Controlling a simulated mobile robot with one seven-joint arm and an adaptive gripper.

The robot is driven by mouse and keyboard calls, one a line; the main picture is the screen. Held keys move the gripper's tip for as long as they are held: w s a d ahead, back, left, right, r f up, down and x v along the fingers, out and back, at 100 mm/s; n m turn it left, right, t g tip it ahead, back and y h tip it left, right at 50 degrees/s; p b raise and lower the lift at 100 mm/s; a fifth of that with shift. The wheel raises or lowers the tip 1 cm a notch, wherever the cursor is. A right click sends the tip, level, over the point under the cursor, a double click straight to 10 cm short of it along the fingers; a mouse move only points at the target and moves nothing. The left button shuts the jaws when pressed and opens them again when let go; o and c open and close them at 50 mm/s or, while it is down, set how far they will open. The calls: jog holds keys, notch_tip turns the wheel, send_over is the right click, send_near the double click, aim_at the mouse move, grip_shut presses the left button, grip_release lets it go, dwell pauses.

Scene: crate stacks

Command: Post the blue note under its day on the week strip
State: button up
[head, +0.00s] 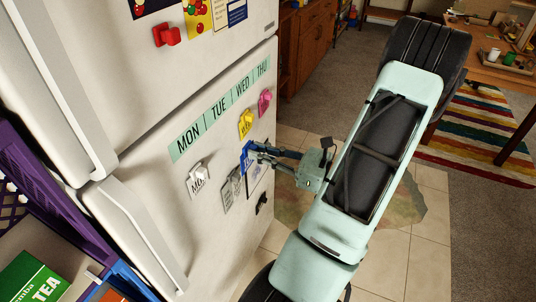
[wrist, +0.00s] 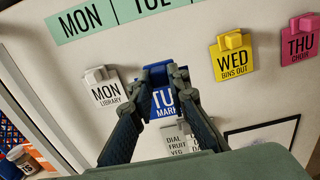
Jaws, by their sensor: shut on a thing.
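The pale green week strip (head: 219,108) runs across the fridge door with MON, TUE, WED and THU; its left part shows in the wrist view (wrist: 98,20). My gripper (wrist: 162,76) is shut on the blue note (wrist: 164,102), which reads TU and MARK, partly hidden by the fingers. The blue note (head: 246,157) is below the strip, between the white MON note (wrist: 105,92) and the yellow WED note (wrist: 231,62). The pink THU note (wrist: 299,42) is farther right. I cannot tell whether the blue note touches the door.
A grey list note (wrist: 184,142) and a black-framed sheet (wrist: 262,138) are just below the blue note. A black magnet (head: 262,204) sits lower on the door. The fridge handle (head: 140,232) and a purple crate (head: 40,205) stand at left.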

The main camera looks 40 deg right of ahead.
jog(key=x, duration=0.7)
jog(key=shift+w+a, duration=0.15)
jog(key=shift+w, duration=0.15)
dwell(1.6)
jog(key=o, duration=1)
jog(key=shift+w, duration=0.1)
jog(key=shift+v, duration=3.6)
jog(key=shift+a, duration=0.15)
